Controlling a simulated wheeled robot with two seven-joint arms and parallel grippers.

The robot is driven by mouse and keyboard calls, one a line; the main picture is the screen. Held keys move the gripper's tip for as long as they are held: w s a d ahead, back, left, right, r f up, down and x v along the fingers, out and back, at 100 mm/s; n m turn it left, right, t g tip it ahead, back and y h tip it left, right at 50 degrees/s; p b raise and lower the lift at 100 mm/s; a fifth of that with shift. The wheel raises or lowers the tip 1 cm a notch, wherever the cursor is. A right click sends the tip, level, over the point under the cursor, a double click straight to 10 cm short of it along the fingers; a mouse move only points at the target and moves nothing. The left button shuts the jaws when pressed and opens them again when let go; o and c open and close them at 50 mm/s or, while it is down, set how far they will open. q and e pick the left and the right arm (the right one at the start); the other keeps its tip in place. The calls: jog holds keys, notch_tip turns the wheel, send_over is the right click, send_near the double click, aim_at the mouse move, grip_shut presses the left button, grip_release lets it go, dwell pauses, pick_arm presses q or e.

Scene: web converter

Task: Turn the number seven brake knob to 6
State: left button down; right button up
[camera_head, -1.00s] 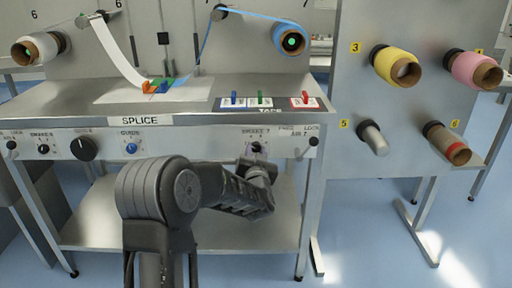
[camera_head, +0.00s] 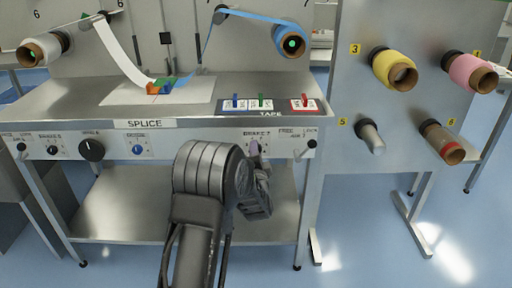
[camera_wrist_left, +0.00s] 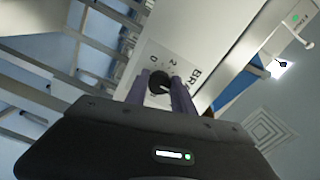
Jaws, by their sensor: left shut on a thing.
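The BRAKE 7 knob (camera_wrist_left: 159,82) is small, round and black, on a white dial plate (camera_wrist_left: 160,62) with printed numbers. In the left wrist view it sits between the two fingers of my left gripper (camera_wrist_left: 161,88), which is shut on it. In the head view my left gripper (camera_head: 255,150) reaches the front panel under the BRAKE 7 label (camera_head: 257,134). There the gripper hides the knob, and I cannot read its setting. My right gripper is not in view.
To the left on the same panel (camera_head: 190,139) are a large black knob (camera_head: 91,150), a blue knob (camera_head: 137,149) and a smaller black knob (camera_head: 52,150). A black lock knob (camera_head: 311,144) is close on the right. A steel shelf (camera_head: 130,212) lies below.

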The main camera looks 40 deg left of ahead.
pick_arm(q)
jog(key=shift+r+m+p, duration=0.1)
jog(key=shift+m+p, duration=1.4)
jog(key=shift+m, duration=1.1)
jog(key=c, duration=1.1)
grip_release()
jog(key=shift+o, duration=0.2)
jog(key=shift+s, duration=0.1)
jog(key=v, duration=0.7)
jog(key=shift+s+d, duration=0.25)
